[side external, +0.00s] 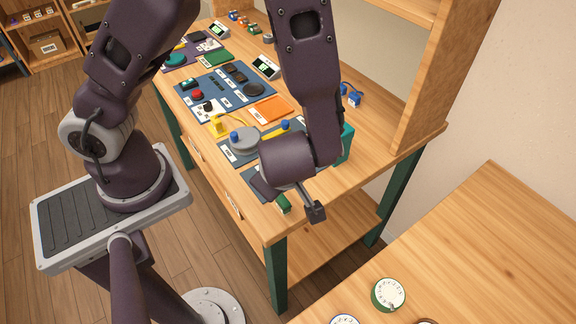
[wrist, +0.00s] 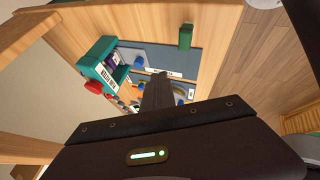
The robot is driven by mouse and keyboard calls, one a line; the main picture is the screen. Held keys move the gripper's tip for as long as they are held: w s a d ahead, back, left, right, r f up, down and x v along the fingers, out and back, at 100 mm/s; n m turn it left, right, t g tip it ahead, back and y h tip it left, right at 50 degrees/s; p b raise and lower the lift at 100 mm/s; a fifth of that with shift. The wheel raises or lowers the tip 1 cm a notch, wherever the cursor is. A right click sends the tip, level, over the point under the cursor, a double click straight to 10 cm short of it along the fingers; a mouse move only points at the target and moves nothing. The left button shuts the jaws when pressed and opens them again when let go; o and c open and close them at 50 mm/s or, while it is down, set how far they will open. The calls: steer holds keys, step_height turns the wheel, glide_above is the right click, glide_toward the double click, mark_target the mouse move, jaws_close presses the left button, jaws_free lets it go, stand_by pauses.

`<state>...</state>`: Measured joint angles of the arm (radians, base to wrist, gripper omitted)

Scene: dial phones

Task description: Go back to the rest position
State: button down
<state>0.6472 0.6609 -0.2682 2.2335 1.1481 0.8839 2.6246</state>
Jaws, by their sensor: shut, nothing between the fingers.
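My gripper (wrist: 160,78) shows in the wrist view with its dark fingers together and nothing between them. It is over the near end of the wooden workbench (side external: 262,222), above the dark blue panels there. In the side external view my wrist hides most of the fingers, so their exact height above the bench cannot be told. A green block (side external: 284,203) is at the bench's near edge, close to my gripper; it also shows in the wrist view (wrist: 185,37). A teal box (side external: 347,143) stands just behind my wrist, partly hidden.
A large blue control panel (side external: 222,88), an orange pad (side external: 271,109) and a grey round knob (side external: 240,138) lie along the bench. A wooden upright (side external: 425,80) rises at its back. A second table (side external: 480,240) at right holds round dials (side external: 388,294).

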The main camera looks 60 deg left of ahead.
steer(key=s+a+r+n+g+h, duration=0.1)
steer(key=s+a+r+n, duration=0.15)
steer(key=r+n, duration=0.45)
steer(key=s+a+r+n, duration=0.1)
steer(key=a+r+n, duration=0.15)
steer(key=n, duration=0.95)
steer(key=s+a+r+n+g+h, duration=0.1)
steer(key=a+r+n, duration=0.25)
steer(key=n, duration=0.55)
steer(key=s+d+r+n+t+h, duration=0.1)
steer(key=r+n, duration=0.3)
steer(key=n, duration=0.8)
steer(key=s+d+r+n+t+h, duration=0.2)
steer(key=s+r+n+h, duration=0.1)
steer(key=n, duration=0.9)
steer(key=shift+s+r, duration=0.6)
steer(key=shift+s, duration=0.2)
